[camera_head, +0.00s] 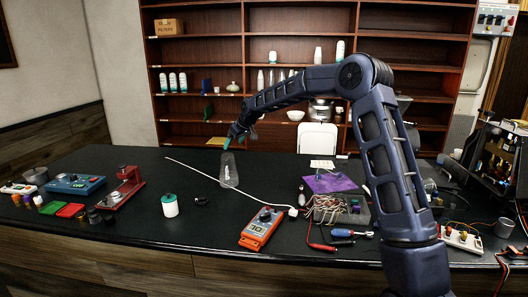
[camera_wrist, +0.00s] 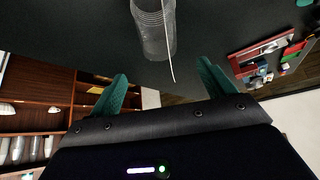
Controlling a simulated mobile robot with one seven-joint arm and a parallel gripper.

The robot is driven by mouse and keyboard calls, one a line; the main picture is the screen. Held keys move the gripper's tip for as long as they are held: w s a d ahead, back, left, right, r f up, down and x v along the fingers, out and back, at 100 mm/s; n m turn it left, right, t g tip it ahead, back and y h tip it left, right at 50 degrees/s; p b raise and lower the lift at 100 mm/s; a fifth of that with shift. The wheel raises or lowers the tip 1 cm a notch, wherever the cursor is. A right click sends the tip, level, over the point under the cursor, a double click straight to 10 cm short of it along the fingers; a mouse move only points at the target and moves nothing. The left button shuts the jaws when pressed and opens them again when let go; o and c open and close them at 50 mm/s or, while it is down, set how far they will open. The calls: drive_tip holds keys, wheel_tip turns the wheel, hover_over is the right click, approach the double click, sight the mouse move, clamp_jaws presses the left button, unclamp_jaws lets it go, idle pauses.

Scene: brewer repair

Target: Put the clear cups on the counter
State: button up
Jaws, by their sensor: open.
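A stack of clear cups (camera_head: 229,172) stands on the dark counter (camera_head: 200,235), near its back edge. It appears upside down, with the wide end on the counter. In the wrist view the clear cups (camera_wrist: 156,30) show several ridges of nested rims at the wide end. My gripper (camera_head: 226,144) is just above and behind the cups in the head view. In the wrist view my gripper (camera_wrist: 163,78) has its two green fingers spread apart, with nothing between them. The cups are beyond the fingertips and apparently not touched.
A thin white rod (camera_head: 205,175) passes close to the cups. A white-green bottle (camera_head: 170,206), an orange meter (camera_head: 262,228) and a red device (camera_head: 122,187) lie around the counter. The shelf (camera_head: 250,50) behind holds stacked cups (camera_head: 272,78).

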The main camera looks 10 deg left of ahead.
drive_tip(key=s+d+r+m+h, duration=0.15)
drive_tip(key=s+d+r, duration=0.35)
drive_tip(key=d, duration=0.7)
drive_tip(key=s+d+r+m+t+h, duration=0.1)
drive_tip(key=s+d+r+m, duration=0.15)
drive_tip(key=s+d, duration=0.65)
drive_tip(key=s+d+r+m+h, duration=0.2)
drive_tip(key=s+d+r, duration=0.3)
drive_tip(key=d, duration=0.9)
drive_tip(key=s+d+f+m, duration=0.3)
drive_tip(key=s+d, duration=0.7)
drive_tip(key=s, duration=0.3)
drive_tip(key=s+d+f+m+h, duration=0.1)
drive_tip(key=s+d+f+m, duration=0.2)
drive_tip(key=s+d, duration=0.6)
drive_tip(key=s, duration=0.4)
drive_tip(key=shift+s+d+f, duration=0.15)
drive_tip(key=shift+s+d, duration=0.1)
drive_tip(key=shift+d, duration=0.15)
